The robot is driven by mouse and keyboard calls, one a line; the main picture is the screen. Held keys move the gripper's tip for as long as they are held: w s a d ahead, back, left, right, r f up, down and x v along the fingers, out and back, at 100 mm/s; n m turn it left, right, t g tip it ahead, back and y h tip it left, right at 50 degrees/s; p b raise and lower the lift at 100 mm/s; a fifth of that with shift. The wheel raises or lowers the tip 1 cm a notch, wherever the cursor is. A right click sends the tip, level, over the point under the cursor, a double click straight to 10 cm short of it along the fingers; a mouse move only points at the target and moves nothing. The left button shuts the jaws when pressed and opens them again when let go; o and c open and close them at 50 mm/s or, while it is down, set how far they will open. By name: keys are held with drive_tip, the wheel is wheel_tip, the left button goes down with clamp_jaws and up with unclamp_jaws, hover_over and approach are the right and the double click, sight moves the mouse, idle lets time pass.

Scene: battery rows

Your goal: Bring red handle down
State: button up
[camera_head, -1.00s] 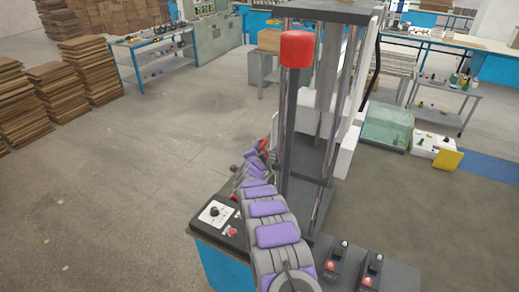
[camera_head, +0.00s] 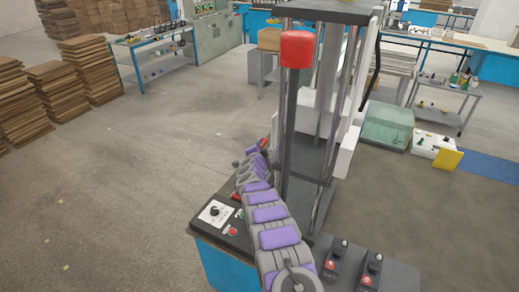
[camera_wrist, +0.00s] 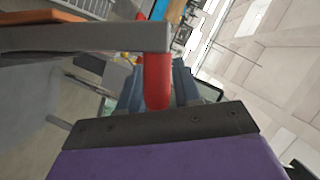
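The red handle (camera_head: 297,48) is a rounded red cap on top of a dark upright lever (camera_head: 290,130), standing high in front of the metal columns in the head view. My purple and grey arm reaches up from the bottom, and my gripper (camera_head: 256,156) is at its far end, low and left of the lever, well below the red cap. In the wrist view, a red piece (camera_wrist: 156,82) shows just beyond the dark edge of my purple wrist; I cannot tell whether it is the handle.
The machine base carries a white dial panel (camera_head: 215,213) left of my arm and small red-button control boxes (camera_head: 334,262) right of it. A grey bar (camera_wrist: 80,38) crosses the upper left of the wrist view. Open floor lies to the left, with cardboard stacks (camera_head: 82,70) beyond.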

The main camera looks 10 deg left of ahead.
clamp_jaws()
drive_tip(key=shift+r+p, duration=0.1)
drive_tip(key=shift+p, duration=0.2)
